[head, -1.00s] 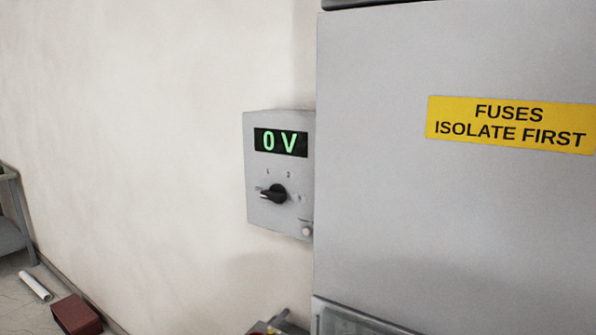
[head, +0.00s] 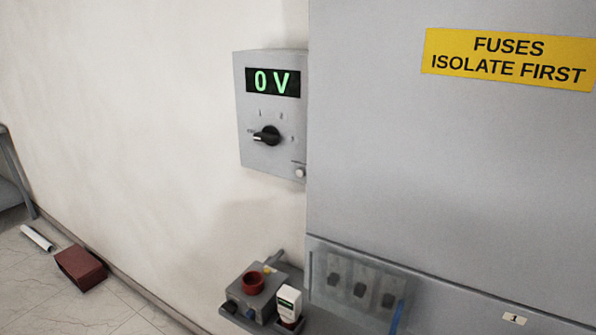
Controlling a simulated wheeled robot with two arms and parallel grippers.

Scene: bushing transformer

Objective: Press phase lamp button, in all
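A grey wall-mounted box (head: 271,113) carries a green "0 V" display, a black rotary knob (head: 267,136) with its pointer turned left, and a small pale round button (head: 299,172) at its lower right. A tiny label sits just above this button, too small to read, so I cannot tell if it is the phase lamp button. The box's right edge meets the side of the grey cabinet. Neither of my grippers shows in the head view.
The large grey cabinet (head: 400,160) with a yellow "FUSES ISOLATE FIRST" sign (head: 508,58) fills the right. Below, a transparent cover (head: 345,268) fronts dark fuse-like parts. A small shelf holds a grey box with a red ring (head: 252,283) and a white meter (head: 288,304). A brown-red block (head: 81,267) lies on the floor.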

